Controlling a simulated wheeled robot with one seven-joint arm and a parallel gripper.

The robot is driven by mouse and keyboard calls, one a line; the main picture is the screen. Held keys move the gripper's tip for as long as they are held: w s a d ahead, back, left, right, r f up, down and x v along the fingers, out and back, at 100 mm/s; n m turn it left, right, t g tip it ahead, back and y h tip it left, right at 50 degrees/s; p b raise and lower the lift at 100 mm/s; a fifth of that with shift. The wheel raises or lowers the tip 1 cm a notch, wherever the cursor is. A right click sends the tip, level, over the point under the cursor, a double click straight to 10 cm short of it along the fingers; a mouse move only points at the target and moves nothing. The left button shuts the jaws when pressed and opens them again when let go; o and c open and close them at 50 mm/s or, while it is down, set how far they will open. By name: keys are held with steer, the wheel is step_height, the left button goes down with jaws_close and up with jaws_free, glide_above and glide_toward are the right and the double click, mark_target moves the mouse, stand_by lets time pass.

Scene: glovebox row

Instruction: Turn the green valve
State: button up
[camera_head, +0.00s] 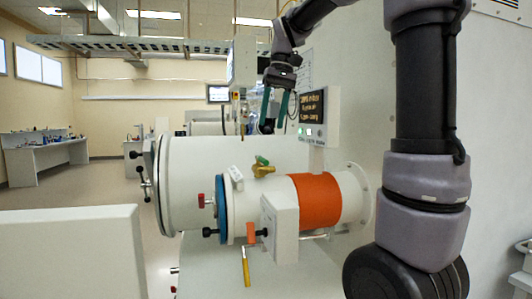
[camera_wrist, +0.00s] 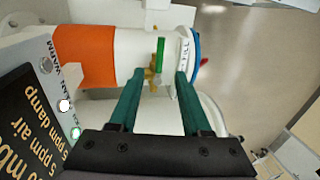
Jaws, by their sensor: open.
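The green valve has a green lever handle (camera_head: 262,160) on a brass body (camera_head: 264,170). It sits on top of the white cylindrical port with the orange band. In the wrist view the green handle (camera_wrist: 160,53) and brass body (camera_wrist: 152,78) show between the fingertips. My gripper (camera_head: 273,120) has dark green fingers pointing down, and in the head view it hangs above the valve with a clear gap. In the wrist view my gripper (camera_wrist: 158,74) is open with nothing between its fingers, and its handle lies a little beyond the tips.
A display panel (camera_head: 312,118) stands close to the right of my gripper. A large white cylinder (camera_head: 180,175) lies behind the port. The orange band (camera_head: 315,200) and blue ring (camera_head: 221,208) are on the port. A white box (camera_head: 280,225) and yellow handle (camera_head: 246,266) are in front.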

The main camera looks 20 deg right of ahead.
mark_target(262, 160)
steer(key=f, duration=0.3)
steer(key=a+f, duration=0.1)
steer(key=f, duration=0.2)
steer(key=a+f, duration=0.1)
steer(key=f, duration=0.2)
steer(key=shift+f, duration=0.25)
jaws_close()
stand_by(1.0)
